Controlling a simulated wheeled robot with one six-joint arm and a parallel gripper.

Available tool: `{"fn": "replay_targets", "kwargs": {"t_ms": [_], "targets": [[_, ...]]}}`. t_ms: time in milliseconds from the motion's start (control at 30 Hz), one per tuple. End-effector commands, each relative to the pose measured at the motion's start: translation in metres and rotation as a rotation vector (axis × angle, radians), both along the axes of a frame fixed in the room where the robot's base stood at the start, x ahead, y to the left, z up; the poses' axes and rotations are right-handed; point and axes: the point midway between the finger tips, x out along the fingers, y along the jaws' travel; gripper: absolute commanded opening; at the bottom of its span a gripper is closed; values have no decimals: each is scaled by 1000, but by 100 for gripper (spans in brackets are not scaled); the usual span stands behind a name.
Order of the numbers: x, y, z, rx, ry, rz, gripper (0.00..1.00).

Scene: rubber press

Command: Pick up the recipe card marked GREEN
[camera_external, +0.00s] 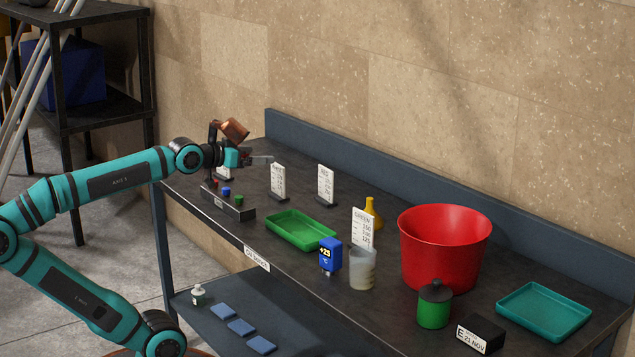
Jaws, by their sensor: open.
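The white recipe card marked GREEN (362,229) stands upright on the dark bench, behind a translucent beaker (362,270) that hides its lower edge. Two more white cards stand further left, one reading RED (326,185) and another (278,182) whose heading is too small to read surely. A further card shows partly behind my gripper. My gripper (262,160) is open and empty above the bench's far left end. It is well to the left of the GREEN card and higher than it.
Around the GREEN card stand a yellow funnel (373,214), a blue meter (330,256) and a large red bucket (444,250). A green tray (287,231) lies between my gripper and the card. A small rack (227,206) with coloured knobs sits below my gripper.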

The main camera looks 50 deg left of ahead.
Motion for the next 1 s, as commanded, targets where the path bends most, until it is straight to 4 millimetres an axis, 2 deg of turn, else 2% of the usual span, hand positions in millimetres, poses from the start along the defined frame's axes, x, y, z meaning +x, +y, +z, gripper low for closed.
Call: {"fn": "replay_targets", "kwargs": {"t_ms": [100, 400, 700, 1000], "targets": [[28, -15, 5, -26, 119, -29, 100], [83, -58, 10, -72, 417, -75, 100], [129, -109, 9, -82, 716, -89, 100], [163, -166, 4, -53, 1008, -71, 100]]}}
